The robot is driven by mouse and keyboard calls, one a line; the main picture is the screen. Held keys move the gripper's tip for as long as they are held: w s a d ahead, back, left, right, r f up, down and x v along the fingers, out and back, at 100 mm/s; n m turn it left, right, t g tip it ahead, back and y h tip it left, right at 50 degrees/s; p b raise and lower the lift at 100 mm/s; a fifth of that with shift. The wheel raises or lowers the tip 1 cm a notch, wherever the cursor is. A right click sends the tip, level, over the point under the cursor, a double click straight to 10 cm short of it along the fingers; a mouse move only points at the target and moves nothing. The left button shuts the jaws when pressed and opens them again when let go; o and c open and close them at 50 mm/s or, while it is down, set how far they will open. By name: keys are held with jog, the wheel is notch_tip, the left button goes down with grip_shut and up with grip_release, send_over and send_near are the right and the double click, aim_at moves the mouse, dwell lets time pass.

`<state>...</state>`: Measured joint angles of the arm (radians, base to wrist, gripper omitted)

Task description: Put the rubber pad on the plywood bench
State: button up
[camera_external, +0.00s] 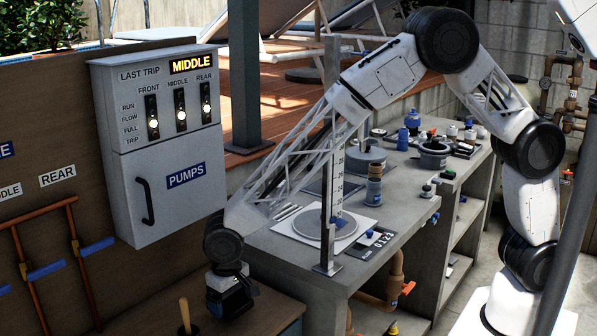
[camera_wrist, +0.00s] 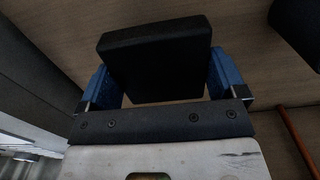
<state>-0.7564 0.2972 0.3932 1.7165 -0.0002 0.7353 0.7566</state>
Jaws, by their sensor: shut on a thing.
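My gripper (camera_external: 232,300) is low at the front of the external view, over or at the brown plywood bench (camera_external: 276,318). In the wrist view a black, block-like rubber pad (camera_wrist: 155,58) sits between the two blue fingers, which are shut on it. Wood-grained surface (camera_wrist: 60,40) shows behind the pad. In the external view the pad cannot be told apart from the dark gripper end. Whether the pad touches the bench cannot be told.
A wooden-handled tool (camera_external: 184,312) stands left of my gripper. The grey pump box (camera_external: 165,150) hangs on the wall behind. A grey workbench (camera_external: 345,262) with a scale and jars is to the right. Another dark object (camera_wrist: 298,28) shows at the wrist view's top right.

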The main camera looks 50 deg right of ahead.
jog(key=shift+w+a+f, duration=0.15)
jog(key=shift+w+a, duration=0.9)
jog(key=shift+w, duration=0.1)
jog(key=shift+f, duration=0.1)
jog(key=shift+f, duration=1.65)
jog(key=shift+f, duration=0.1)
jog(key=o, duration=0.7)
jog(key=shift+o, duration=0.2)
notch_tip(320, 180, up, 12)
jog(key=shift+r, duration=0.1)
